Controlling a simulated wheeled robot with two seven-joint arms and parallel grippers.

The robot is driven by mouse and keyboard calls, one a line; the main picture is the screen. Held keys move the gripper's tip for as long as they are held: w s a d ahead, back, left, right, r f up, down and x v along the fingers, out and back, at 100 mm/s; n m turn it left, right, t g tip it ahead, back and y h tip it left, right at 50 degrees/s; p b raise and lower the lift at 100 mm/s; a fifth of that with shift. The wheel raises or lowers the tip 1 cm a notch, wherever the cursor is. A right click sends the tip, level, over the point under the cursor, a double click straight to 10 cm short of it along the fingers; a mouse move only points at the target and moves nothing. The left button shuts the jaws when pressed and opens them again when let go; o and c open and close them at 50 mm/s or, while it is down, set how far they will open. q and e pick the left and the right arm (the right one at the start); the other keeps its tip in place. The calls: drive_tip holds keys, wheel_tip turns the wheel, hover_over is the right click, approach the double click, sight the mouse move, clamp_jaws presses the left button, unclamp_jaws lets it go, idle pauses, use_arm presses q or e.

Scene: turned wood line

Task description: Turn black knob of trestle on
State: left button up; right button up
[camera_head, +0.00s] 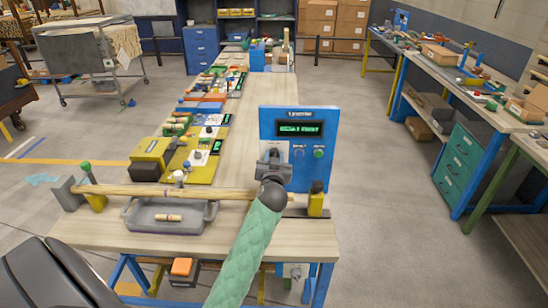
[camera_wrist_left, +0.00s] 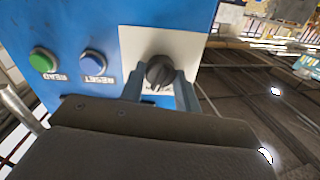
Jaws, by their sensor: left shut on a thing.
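The blue trestle panel (camera_head: 265,123) stands upright at the right side of the near workbench, with a lit green display. In the left wrist view, the black knob (camera_wrist_left: 159,72) sits on a white plate (camera_wrist_left: 190,45) on the panel. My left gripper (camera_head: 273,160) is at the panel front and is shut on the knob, with one finger on each side of it (camera_wrist_left: 160,88). In the head view the gripper hides the knob. The knob's pointer direction is hard to read. My right gripper is not in view.
A green button (camera_wrist_left: 43,60) and a blue button (camera_wrist_left: 93,64) are beside the knob. A wooden rod (camera_head: 140,190) lies across the bench above a grey tray (camera_head: 145,218). A yellow-black block (camera_head: 316,198) stands below the panel.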

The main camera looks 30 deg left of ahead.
use_arm(q)
drive_tip(key=o, duration=0.8)
drive_tip(key=shift+c, duration=0.2)
drive_tip(key=shift+o, duration=1.1)
drive_tip(key=b+v, duration=0.3)
drive_tip(key=v, duration=0.3)
drive_tip(key=shift+s+d+f, duration=0.1)
drive_tip(key=shift+s+d, duration=0.05)
drive_tip(key=shift+s, duration=0.15)
drive_tip(key=shift+s+d, duration=0.3)
drive_tip(key=shift+s, duration=0.15)
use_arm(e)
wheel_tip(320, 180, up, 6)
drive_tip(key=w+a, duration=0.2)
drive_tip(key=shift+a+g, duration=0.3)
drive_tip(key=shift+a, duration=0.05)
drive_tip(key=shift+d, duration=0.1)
